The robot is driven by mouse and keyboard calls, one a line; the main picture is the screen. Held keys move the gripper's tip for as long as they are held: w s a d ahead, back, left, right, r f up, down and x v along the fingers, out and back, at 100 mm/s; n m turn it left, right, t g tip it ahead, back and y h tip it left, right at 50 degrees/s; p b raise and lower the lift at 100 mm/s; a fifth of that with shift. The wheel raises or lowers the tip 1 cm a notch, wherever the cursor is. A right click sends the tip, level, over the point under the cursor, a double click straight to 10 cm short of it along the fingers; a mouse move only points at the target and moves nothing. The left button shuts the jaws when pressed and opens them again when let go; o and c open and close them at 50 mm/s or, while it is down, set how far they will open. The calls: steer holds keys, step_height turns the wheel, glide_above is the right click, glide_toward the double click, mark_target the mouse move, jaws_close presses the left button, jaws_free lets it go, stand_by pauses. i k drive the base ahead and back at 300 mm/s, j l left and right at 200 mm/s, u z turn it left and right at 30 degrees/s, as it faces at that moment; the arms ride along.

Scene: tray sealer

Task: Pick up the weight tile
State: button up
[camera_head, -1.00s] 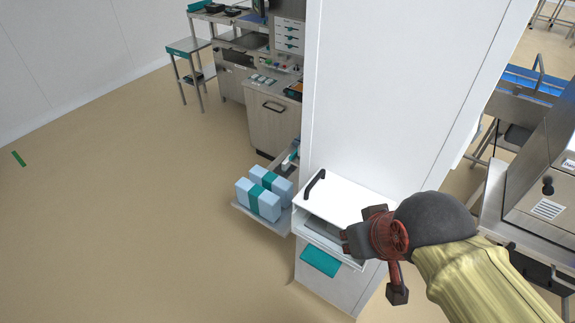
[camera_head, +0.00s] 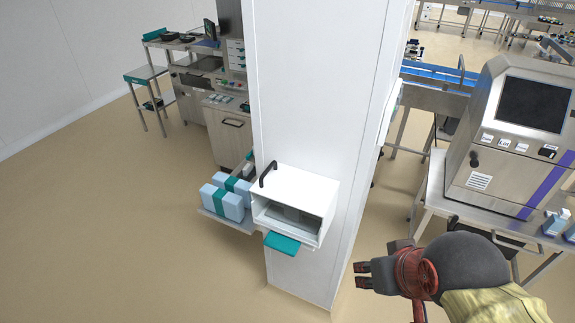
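I cannot make out a weight tile for certain in this view. My gripper (camera_head: 390,298) is at the lower right, with its red linkages and dark finger blocks spread apart. It looks open, with nothing visible between the fingers; the lower finger is cut off by the picture's bottom edge. It is over the floor, to the right of and apart from the white pillar.
A white open-fronted box (camera_head: 322,198) with a black handle and teal flap (camera_head: 282,243) is on the pillar (camera_head: 320,90). Blue packs (camera_head: 222,202) lie on a shelf beside it. A steel machine (camera_head: 507,160) stands on a table at right. The left floor is clear.

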mark_target(248, 168)
steer(key=i+j+z, duration=0.1)
steer(key=z, duration=0.3)
steer(key=i+j+z, duration=0.1)
steer(key=j+z, duration=0.3)
steer(key=i+j+z, duration=0.1)
steer(key=z, duration=0.3)
steer(key=j+z, duration=0.25)
steer(key=z, duration=0.15)
steer(key=i+j, duration=0.1)
steer(key=j, duration=4.25)
